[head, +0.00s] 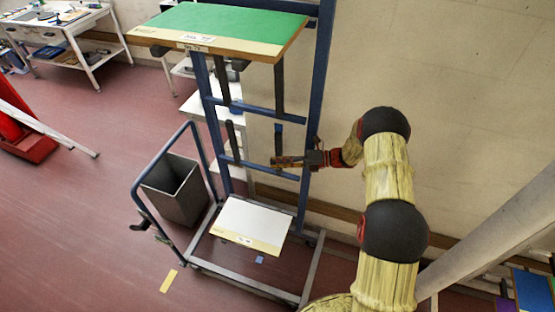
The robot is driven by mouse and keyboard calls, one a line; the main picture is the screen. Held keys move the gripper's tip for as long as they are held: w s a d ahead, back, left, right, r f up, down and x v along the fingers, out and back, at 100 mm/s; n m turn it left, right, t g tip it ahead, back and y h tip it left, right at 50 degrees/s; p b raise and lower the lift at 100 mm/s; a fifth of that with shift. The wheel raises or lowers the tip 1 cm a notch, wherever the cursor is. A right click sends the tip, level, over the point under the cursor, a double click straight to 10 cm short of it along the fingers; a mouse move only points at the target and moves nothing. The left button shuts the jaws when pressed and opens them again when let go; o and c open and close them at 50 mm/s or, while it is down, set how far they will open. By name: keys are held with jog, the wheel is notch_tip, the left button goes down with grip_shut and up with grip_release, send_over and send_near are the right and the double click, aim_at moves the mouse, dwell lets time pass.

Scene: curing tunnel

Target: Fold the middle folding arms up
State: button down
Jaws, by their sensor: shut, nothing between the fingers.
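A blue rack (315,90) stands upright with crossbars between its posts. On the lower crossbar (255,168), a dark left folding arm (232,140) points up. On the right of that bar, another upright piece (278,137) shows above my gripper; its lower part is hidden, so I cannot tell its full angle. Two dark bars (222,80) (279,88) stand at the crossbar above (255,109), reaching up under the green board. My gripper (275,161) reaches in from the right, past the right post, and is shut and empty. I cannot tell whether it touches the right piece.
A green board (230,22) lies across the rack top, and a white board (250,222) lies low on its base. A grey bin (175,190) stands left behind a blue-grey handle rail (140,185). A wall is close on the right. Red floor is open at left.

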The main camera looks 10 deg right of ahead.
jog(key=s+d, duration=0.4)
jog(key=d, duration=0.4)
jog(key=shift+s, duration=0.3)
jog(key=shift+d, duration=0.1)
dwell(0.5)
